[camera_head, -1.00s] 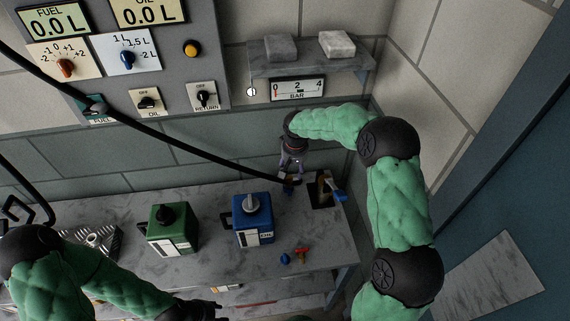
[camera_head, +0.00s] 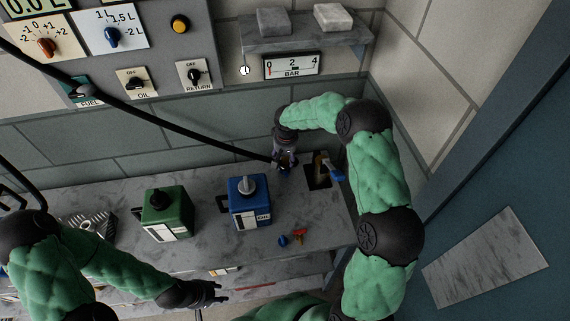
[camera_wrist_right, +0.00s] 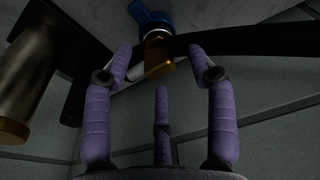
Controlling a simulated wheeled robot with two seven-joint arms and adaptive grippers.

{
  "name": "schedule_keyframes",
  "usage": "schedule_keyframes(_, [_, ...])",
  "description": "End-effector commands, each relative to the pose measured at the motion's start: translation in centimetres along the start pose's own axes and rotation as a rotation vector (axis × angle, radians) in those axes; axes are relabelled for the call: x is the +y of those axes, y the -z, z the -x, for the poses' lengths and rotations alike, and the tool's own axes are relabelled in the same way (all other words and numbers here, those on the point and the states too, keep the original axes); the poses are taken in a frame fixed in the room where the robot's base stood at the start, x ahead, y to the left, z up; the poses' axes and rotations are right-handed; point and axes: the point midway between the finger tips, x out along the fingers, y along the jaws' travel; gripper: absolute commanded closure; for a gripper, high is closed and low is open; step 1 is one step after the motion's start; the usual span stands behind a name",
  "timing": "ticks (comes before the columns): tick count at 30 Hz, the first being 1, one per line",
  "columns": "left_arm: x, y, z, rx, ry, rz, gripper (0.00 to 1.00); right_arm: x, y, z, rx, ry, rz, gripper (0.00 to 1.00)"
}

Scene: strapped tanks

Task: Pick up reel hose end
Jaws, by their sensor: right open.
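The black reel hose (camera_head: 170,122) runs from the upper left down to my right gripper. Its brass end (camera_wrist_right: 158,54), with a blue part (camera_wrist_right: 150,14) beyond it, shows in the right wrist view. My right gripper (camera_head: 283,168) is open. In its wrist view the purple fingers (camera_wrist_right: 160,62) stand apart on both sides of the brass end, with no clear grip on it. In the head view the gripper mostly hides the hose end. My left gripper (camera_head: 222,293) is low over the front of the bench; its finger opening is unclear.
A blue can (camera_head: 249,211) and a green can (camera_head: 166,222) stand on the grey bench (camera_head: 205,255). A blue-handled fitting (camera_head: 333,172) sits by a dark opening right of my right gripper. Small blue and red pieces (camera_head: 299,236) lie in front. A shelf (camera_head: 310,42) hangs above.

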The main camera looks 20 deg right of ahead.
Motion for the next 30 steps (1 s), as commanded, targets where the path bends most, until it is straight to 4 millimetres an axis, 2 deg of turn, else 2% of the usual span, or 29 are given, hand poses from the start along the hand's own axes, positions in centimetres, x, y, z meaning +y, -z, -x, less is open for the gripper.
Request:
schedule_keyframes(1, [-0.1, 0.0, -0.3, 0.000, 0.000, 0.000, 0.60, 0.0, -0.1, -1.0, -0.002, 0.000, 0.000, 0.43])
schedule_keyframes(4, [-0.2, 0.0, -0.5, 0.000, 0.000, 0.000, 0.60, 0.1, -0.1, -2.0, -0.002, 0.001, -0.001, 0.43])
schedule_keyframes(11, [-0.1, 0.0, -0.4, 0.000, 0.000, 0.000, 0.60, 0.0, -0.1, -2.1, 0.000, 0.001, -0.001, 0.43])
schedule_keyframes(12, [-0.1, 0.0, -0.4, 0.000, 0.000, 0.000, 0.60, 0.0, -0.1, -2.1, 0.000, 0.001, -0.001, 0.49])
schedule_keyframes(15, [-0.1, 0.0, -0.4, 0.000, 0.000, 0.000, 0.60, 0.0, -0.1, -2.1, 0.000, 0.001, -0.001, 0.77])
schedule_keyframes(18, [-0.1, 0.0, -0.4, 0.000, 0.000, 0.000, 0.60, 0.0, -0.1, -2.1, 0.000, 0.001, 0.000, 1.00])
schedule_keyframes(30, [-0.1, 0.0, -0.4, 0.000, 0.000, 0.000, 0.60, 0.1, 0.1, -2.0, 0.003, 0.001, -0.001, 1.00])
